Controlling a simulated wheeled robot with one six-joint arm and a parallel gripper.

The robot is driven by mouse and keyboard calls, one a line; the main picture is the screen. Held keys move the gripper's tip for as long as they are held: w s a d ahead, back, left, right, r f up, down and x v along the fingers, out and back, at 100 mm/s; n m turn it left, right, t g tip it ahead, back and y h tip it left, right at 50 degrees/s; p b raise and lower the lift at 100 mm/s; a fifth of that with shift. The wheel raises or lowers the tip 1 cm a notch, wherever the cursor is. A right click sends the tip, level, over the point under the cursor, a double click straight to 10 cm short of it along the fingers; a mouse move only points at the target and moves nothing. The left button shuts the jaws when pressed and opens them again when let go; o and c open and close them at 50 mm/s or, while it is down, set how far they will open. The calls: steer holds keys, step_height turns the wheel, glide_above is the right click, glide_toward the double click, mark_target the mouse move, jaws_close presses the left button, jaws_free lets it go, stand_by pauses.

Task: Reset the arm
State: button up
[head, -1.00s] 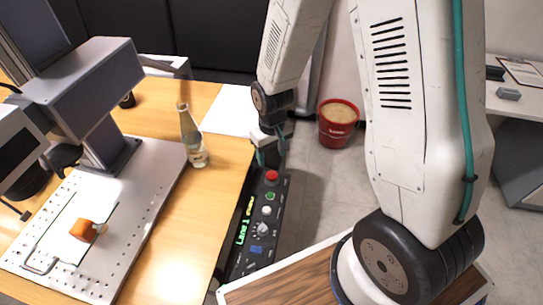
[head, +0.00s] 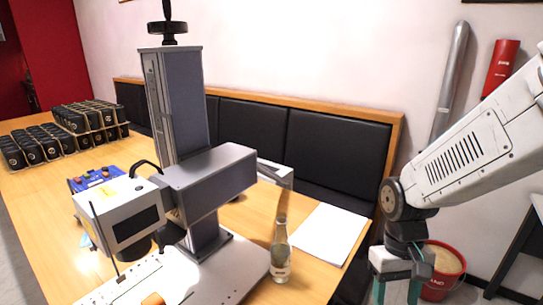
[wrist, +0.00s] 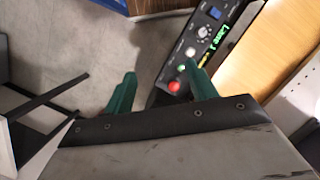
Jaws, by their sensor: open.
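My gripper (head: 397,291) hangs down at the lower right of the head view, in front of the red bucket. In the wrist view its two green fingers (wrist: 160,88) stand wide apart with nothing between them. The control panel (wrist: 209,35) with a red button (wrist: 174,87) and green lettering lies beyond the fingers, at the upper right of the wrist view. The red button shows near the right finger; whether they touch cannot be told. The panel is out of the head view.
The laser marker (head: 210,180) stands on the wooden table (head: 50,215), with a glass bottle (head: 281,255) and white paper (head: 326,232) beside it. An orange piece (head: 153,299) lies on its plate. Racks of black items (head: 75,120) stand far left. A red bucket (head: 440,270) is behind my gripper.

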steer(key=s+d+r+t, duration=0.1)
steer(key=s+r+t, duration=0.1)
steer(key=s+r, duration=0.3)
steer(key=s+d+r+m+t, duration=0.1)
steer(key=s+r+t, duration=0.1)
steer(key=s+r, duration=0.4)
steer(key=shift+r, duration=2.3)
